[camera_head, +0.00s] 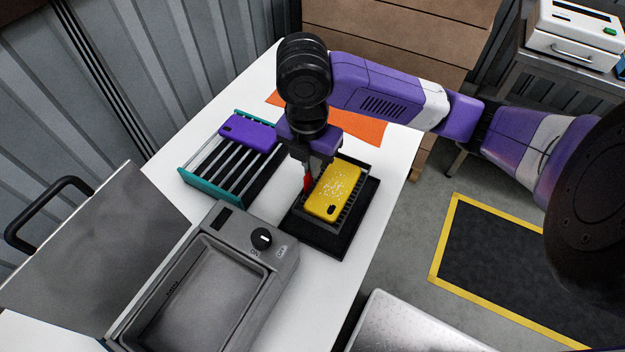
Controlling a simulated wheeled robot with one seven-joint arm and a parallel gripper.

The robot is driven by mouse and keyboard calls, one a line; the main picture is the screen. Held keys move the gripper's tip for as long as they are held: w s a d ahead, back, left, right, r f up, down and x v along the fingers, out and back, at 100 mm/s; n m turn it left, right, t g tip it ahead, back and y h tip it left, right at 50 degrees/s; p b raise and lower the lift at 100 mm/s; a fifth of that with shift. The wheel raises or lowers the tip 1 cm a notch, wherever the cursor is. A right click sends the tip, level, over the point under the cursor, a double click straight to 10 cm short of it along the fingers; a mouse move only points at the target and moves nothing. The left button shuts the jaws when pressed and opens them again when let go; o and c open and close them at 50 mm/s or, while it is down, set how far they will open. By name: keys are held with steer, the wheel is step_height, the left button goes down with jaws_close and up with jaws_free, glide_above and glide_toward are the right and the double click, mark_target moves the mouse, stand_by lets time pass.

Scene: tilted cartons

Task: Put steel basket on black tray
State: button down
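The steel basket (352,202) is a dark slatted basket on the black tray (318,240), on the white table. A yellow phone case (333,192) with pale specks lies in the basket. My gripper (308,185) points down at the basket's left side, next to the yellow case. A red piece shows at its lower end; I cannot tell whether it is a fingertip or part of the basket. The fingers are mostly hidden, so their opening and any contact with the basket are unclear.
A grey tank with a knob (262,238) stands at the front left with its lid (95,255) raised. A teal-ended rack (225,172) holds a purple case (248,132). An orange mat (358,124) lies behind the tray. The table's right edge is close to the tray.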

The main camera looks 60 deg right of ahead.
mark_target(312, 182)
steer(key=shift+f, duration=2.65)
steer(key=shift+f+b, duration=0.1)
steer(key=shift+b, duration=0.2)
steer(key=c, duration=1.6)
jaws_free()
steer(key=shift+c, duration=0.2)
steer(key=r, duration=0.8)
steer(key=a+r+p, duration=0.1)
steer(key=r, duration=0.3)
steer(key=shift+r, duration=0.1)
steer(key=shift+a, duration=0.1)
